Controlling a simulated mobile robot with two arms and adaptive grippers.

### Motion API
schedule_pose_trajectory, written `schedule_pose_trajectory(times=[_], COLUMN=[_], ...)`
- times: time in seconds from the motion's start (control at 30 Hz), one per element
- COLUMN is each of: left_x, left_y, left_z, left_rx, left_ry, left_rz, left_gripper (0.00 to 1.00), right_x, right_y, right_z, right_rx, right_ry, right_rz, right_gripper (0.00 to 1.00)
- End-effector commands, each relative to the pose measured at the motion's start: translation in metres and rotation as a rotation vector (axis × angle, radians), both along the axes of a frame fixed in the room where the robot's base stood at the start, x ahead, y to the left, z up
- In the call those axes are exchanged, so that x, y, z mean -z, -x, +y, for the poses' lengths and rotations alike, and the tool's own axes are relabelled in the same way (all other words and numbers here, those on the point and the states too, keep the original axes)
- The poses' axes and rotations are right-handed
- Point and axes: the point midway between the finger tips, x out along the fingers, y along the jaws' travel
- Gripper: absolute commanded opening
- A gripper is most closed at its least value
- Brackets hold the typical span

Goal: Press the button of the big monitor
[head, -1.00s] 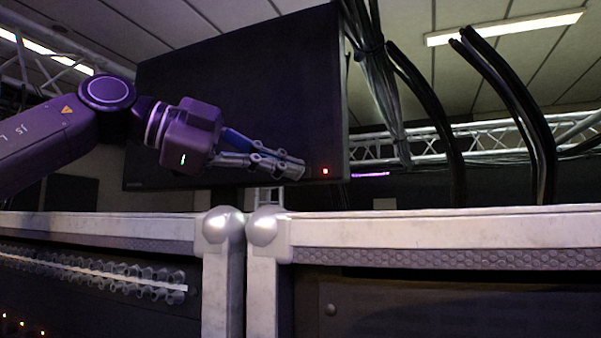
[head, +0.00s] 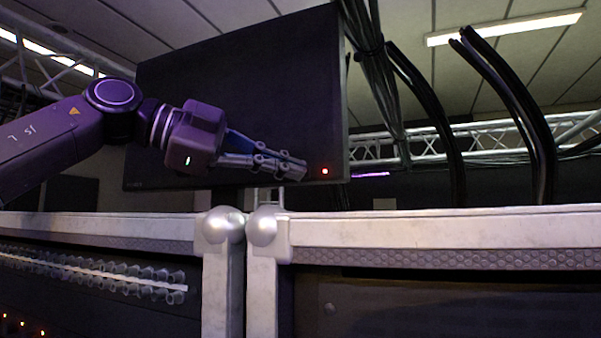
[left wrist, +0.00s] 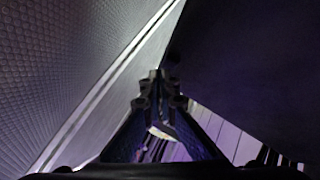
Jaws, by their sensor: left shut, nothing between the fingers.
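The big monitor (head: 265,95) is a large dark screen behind the cases in the head view. Its button (head: 325,171) is a small red-lit spot at the lower right corner of its frame. My left gripper (head: 304,171) is shut and empty in front of the monitor's lower edge. Its fingertips are just left of the button in the picture; whether they touch the monitor I cannot tell. In the left wrist view the shut fingers (left wrist: 158,78) point away, with a dark surface at the right that looks like the monitor. The button is not visible there. My right gripper is not in view.
Two flight cases with pale edges, a left one (head: 100,228) and a right one (head: 440,229), stand in front, below the arm. Thick black cables (head: 430,105) hang right of the monitor. A metal truss (head: 480,140) runs behind them.

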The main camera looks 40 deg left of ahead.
Motion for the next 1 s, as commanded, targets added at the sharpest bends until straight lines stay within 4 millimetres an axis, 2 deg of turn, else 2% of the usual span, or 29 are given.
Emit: schedule_pose_trajectory(times=[1.0], left_x=[0.0001], left_y=[-0.0097], left_z=[0.0032], left_rx=[-0.001], left_ry=[0.000], left_rz=[0.000], left_gripper=[0.00], right_x=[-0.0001], right_y=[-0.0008], right_z=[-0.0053], right_rx=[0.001], right_ry=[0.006], right_rz=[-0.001], right_gripper=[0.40])
